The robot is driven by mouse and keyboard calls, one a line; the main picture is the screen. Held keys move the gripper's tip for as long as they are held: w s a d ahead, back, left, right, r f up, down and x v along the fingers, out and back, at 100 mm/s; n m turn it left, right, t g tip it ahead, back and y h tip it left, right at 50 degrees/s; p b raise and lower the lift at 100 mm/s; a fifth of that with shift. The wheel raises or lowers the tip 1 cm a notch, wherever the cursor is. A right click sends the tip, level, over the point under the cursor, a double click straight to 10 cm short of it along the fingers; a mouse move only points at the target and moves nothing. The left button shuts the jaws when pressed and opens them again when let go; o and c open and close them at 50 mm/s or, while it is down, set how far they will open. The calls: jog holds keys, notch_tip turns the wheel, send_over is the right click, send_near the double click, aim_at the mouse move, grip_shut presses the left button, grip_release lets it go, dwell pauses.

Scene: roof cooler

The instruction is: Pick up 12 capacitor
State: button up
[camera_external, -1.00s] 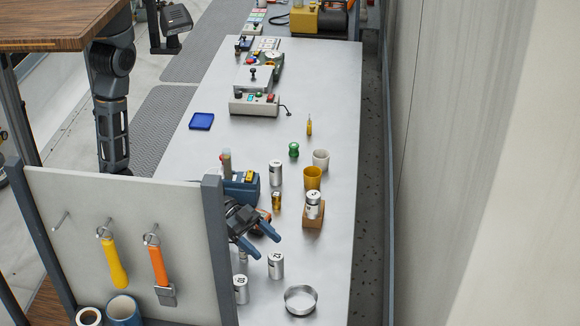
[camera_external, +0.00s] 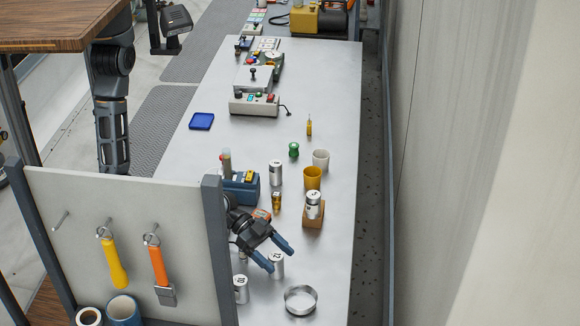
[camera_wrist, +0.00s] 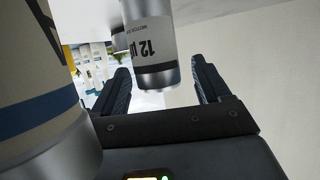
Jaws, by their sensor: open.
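The 12 capacitor (camera_wrist: 152,65), a silver can with "12" on its label, shows in the wrist view between the two dark finger pads. A gap shows on either side of it. My gripper (camera_wrist: 162,72) is open and not holding it. In the external view my gripper (camera_external: 279,256) is over the near part of the bench, its blue fingers pointing right and toward the camera. A silver can (camera_external: 277,268) shows between and below the fingertips, partly hidden by them; its label is too small to read there.
Another can (camera_wrist: 35,80) fills the wrist view's left side, very close. A can (camera_external: 313,212) sits on a wooden block (camera_external: 313,222). The bench's right side is mostly clear.

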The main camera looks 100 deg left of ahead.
jog(key=shift+w+d+f, duration=0.3)
jog(key=shift+w+f, duration=0.15)
jog(key=shift+w+d+b, duration=0.3)
jog(key=shift+w+b, duration=0.15)
jog(key=shift+c, duration=0.4)
jog(key=c, duration=1)
